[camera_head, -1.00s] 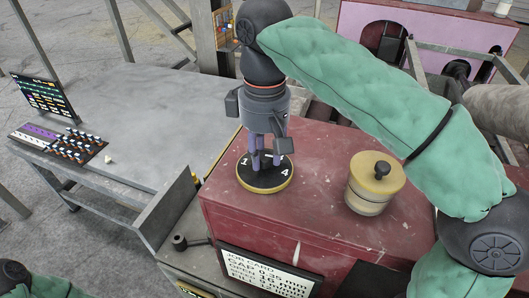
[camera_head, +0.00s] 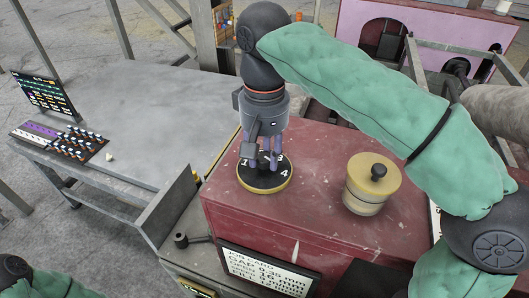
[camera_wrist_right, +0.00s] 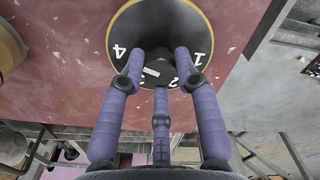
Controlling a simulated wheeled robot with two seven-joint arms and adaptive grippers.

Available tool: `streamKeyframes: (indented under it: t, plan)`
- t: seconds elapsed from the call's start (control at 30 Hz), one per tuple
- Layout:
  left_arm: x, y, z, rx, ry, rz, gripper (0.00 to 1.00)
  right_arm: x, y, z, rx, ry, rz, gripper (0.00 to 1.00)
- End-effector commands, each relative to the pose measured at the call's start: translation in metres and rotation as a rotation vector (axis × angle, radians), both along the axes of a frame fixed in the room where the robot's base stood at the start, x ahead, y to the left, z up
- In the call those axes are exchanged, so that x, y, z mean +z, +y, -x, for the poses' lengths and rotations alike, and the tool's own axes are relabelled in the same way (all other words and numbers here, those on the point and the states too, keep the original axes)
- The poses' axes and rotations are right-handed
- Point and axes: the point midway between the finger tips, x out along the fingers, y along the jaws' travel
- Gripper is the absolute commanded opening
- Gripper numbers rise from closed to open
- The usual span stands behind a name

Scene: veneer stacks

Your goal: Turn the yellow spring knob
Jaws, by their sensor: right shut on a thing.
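The yellow spring knob is a dark knob (camera_wrist_right: 155,62) on a round black dial with a yellow rim and white numbers (camera_head: 264,183). The dial lies on the red box top. A short white mark shows on the knob in the wrist view, on the side of the 2 and 3; exactly where it points is unclear. My right gripper (camera_head: 264,166) comes down from above with its purple fingers around the knob, shut on it. It also fills the middle of the wrist view (camera_wrist_right: 160,78). My left gripper is not in view.
A cream pot with a dark lid knob (camera_head: 371,190) stands right of the dial on the red box (camera_head: 316,190). A job card (camera_head: 268,270) is on the box's front. A grey table (camera_head: 150,120) at left holds a small rack and screen.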

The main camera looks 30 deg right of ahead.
Motion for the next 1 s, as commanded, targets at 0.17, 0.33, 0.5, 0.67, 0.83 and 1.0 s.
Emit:
streamKeyframes:
  t: [0.17, 0.33, 0.5, 0.67, 0.83, 1.0]
  plan:
    - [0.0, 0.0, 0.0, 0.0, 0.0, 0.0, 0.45, 0.0002, -0.0004, 0.0001, -0.012, -0.001, 0.0, 0.09]
    - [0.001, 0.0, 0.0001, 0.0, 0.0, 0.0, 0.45, 0.0005, -0.0004, 0.0002, -0.028, -0.001, 0.0, 0.09]
    - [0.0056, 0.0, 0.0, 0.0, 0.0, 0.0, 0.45, 0.0012, -0.0006, 0.0002, -0.144, 0.0, 0.0, 0.09]
    - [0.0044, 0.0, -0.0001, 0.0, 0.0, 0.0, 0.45, 0.0002, -0.0004, 0.0002, -0.143, 0.0, 0.0, 0.47]
    - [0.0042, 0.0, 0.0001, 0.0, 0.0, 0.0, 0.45, 0.0, -0.0004, 0.0002, -0.142, 0.0, 0.0, 0.47]
    - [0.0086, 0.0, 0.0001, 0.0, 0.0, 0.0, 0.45, 0.0045, -0.0003, 0.0002, -0.141, 0.0, 0.0, 0.47]
